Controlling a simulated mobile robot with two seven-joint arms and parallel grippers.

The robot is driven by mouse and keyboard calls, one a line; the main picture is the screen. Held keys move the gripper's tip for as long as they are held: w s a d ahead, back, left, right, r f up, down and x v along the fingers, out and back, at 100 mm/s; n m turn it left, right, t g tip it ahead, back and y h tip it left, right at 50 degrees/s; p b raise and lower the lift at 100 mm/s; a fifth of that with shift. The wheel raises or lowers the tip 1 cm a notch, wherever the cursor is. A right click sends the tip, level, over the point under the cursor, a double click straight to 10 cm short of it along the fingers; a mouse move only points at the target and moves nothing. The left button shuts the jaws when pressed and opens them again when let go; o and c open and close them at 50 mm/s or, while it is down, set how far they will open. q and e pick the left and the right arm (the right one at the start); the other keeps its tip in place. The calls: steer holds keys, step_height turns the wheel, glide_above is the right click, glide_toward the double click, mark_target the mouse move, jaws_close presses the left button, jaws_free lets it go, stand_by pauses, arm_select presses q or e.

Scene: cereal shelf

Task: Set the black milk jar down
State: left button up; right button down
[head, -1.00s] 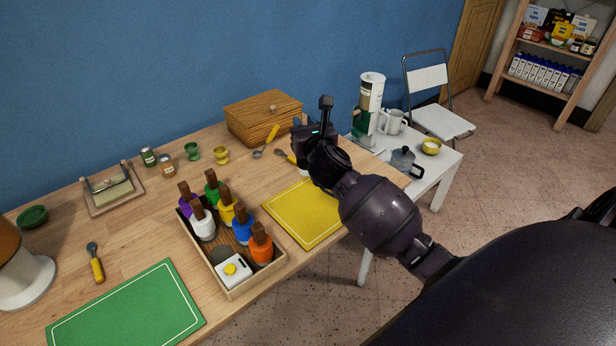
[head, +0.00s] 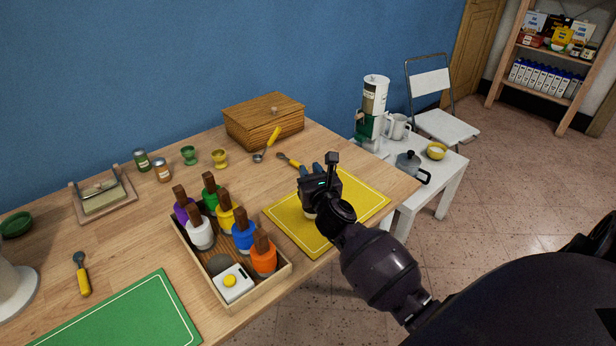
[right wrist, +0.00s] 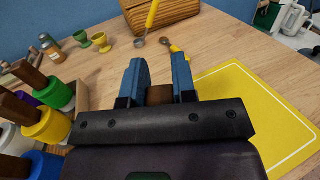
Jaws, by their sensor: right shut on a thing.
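My right gripper (head: 312,170) is over the yellow mat (head: 358,205) on the wooden table. In the right wrist view its blue fingers (right wrist: 160,80) are shut on a brown wooden piece (right wrist: 160,95), like the tops of the jars in the tray. A small pale part of the held thing (head: 309,213) shows under the gripper in the head view. The rest of it is hidden, so I see no black body and cannot tell whether it touches the mat. My left gripper is not in view.
A wooden tray (head: 273,280) left of the mat holds several coloured jars with brown tops and a white box (head: 233,282). A wooden bread box (head: 263,120) and spoons lie behind. A green mat (head: 125,318) is front left. A white side table (head: 447,170) stands right.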

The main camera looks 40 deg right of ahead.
steer(key=shift+f, duration=0.45)
steer(key=shift+r, duration=0.2)
steer(key=shift+f, duration=0.15)
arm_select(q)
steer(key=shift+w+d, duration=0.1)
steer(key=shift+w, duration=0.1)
arm_select(e)
steer(key=c, duration=0.9)
jaws_free()
